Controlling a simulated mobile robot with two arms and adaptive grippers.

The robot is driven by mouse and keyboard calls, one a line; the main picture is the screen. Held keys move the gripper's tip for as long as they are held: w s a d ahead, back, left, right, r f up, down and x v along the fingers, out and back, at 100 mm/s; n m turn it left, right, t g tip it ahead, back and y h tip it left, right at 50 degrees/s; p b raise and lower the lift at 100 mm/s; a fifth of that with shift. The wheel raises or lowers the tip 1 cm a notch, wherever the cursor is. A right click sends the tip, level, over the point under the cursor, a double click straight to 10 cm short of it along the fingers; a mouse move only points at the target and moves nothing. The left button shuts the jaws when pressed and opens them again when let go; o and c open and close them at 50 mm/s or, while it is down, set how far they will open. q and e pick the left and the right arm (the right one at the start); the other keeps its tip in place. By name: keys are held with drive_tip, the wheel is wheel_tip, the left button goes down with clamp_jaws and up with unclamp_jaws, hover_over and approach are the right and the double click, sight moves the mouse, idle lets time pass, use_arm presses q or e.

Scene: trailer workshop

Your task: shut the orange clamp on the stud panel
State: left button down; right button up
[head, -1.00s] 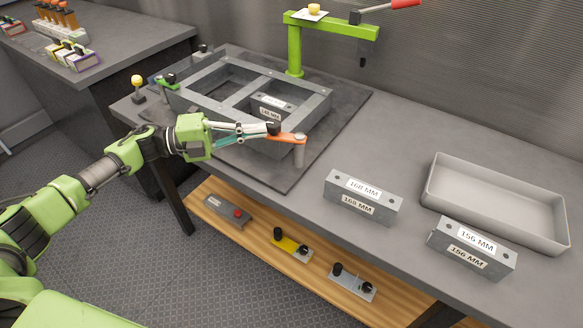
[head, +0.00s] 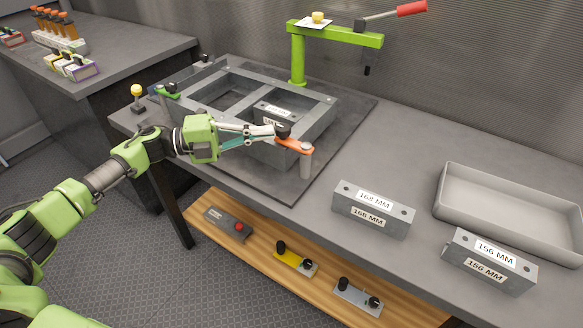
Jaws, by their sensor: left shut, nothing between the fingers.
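The grey stud panel (head: 316,121) lies on a dark plate on the bench, a frame with openings and a labelled block inside. The orange clamp (head: 295,146) is at the panel's front right corner, on a short grey post, with its arm pointing left toward the panel and a black knob or tip at its left end. My left gripper (head: 272,131) is shut and empty, with its fingertips at the black end of the orange clamp; whether they touch it I cannot tell. A green clamp (head: 168,91) is at the panel's far left corner. My right gripper is not in view.
A block marked 168 MM (head: 372,212), a block marked 156 MM (head: 488,262) and a grey tray (head: 448,210) stand to the right. A green press (head: 297,60) with a red handle stands behind the panel. A wooden shelf (head: 262,262) below holds several devices.

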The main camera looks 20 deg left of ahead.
use_arm(q)
drive_tip(key=shift+a, duration=0.1)
drive_tip(key=v, duration=1.2)
